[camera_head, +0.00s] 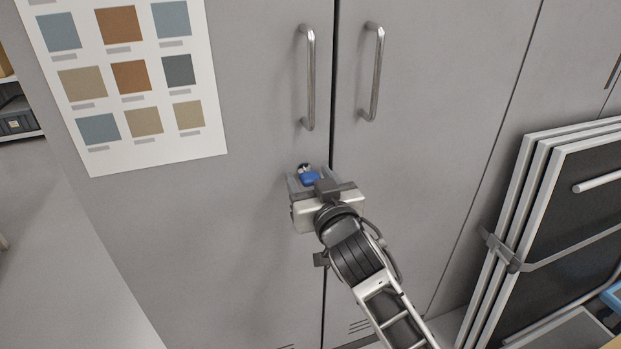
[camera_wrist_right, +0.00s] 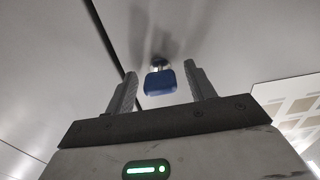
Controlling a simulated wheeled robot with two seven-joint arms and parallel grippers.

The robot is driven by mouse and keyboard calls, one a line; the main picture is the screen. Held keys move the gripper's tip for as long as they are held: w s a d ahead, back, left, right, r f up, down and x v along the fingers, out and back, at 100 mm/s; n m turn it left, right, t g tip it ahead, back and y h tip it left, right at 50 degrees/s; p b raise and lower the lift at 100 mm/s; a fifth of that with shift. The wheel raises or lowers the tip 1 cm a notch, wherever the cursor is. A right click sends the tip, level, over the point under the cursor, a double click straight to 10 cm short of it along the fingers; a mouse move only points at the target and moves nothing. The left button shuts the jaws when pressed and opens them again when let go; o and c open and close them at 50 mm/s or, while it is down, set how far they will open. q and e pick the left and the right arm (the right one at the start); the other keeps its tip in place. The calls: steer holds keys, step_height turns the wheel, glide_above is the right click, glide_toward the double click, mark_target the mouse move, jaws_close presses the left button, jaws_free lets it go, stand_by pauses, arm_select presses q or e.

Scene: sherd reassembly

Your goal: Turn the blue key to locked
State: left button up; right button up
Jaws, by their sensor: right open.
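The blue key (camera_head: 310,178) sits in a lock on the left door of the grey cabinet (camera_head: 250,250), below the left handle. In the right wrist view the blue key (camera_wrist_right: 160,83) has its flat head toward me and its shaft in the round metal lock (camera_wrist_right: 158,64). My right gripper (camera_head: 309,181) is at the key, and in the right wrist view its open fingers (camera_wrist_right: 160,86) stand on both sides of the key head with a gap on each side. My left gripper is not in view.
Two upright metal handles (camera_head: 308,80) (camera_head: 373,75) are above the lock, on either side of the door seam. A colour chart (camera_head: 215,140) is on the left door. Folded framed panels (camera_head: 585,205) lean at the right. The door around the lock is clear.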

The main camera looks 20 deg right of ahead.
steer(key=shift+w, duration=0.1)
steer(key=c, duration=1)
